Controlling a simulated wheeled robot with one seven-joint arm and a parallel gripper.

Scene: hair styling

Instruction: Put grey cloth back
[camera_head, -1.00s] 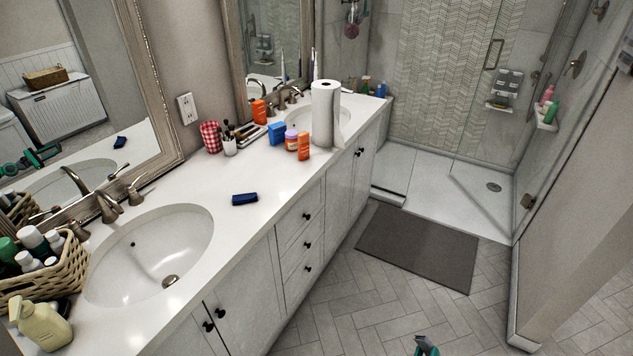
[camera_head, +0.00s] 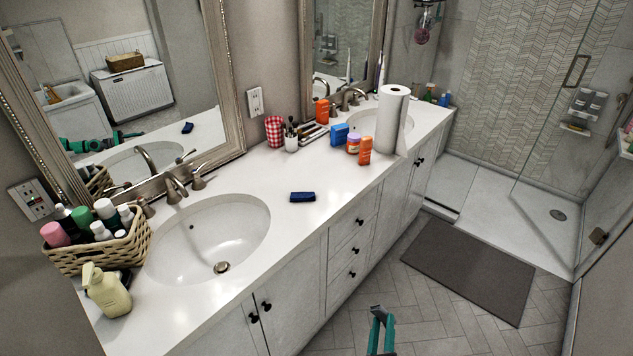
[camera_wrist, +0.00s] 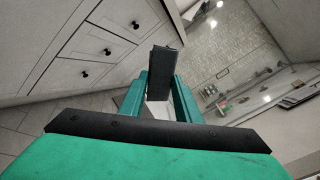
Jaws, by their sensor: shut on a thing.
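My gripper (camera_wrist: 160,95) shows in the wrist view with its two green fingers shut on a dark grey, flat, folded piece, which looks like the grey cloth (camera_wrist: 161,68). The cloth stands up past the fingertips, held in the air. In the head view my gripper (camera_head: 381,325) is at the bottom edge, in front of the cabinet and above the floor; the cloth is hard to make out there. A dark blue folded cloth (camera_head: 302,197) lies on the white counter (camera_head: 268,268), between the near sink and the far items.
A wicker basket (camera_head: 100,252) of bottles and a soap dispenser (camera_head: 107,291) stand left of the near sink (camera_head: 212,240). A paper towel roll (camera_head: 391,118), orange and blue boxes and a red cup (camera_head: 274,131) stand farther back. The counter around the blue cloth is clear.

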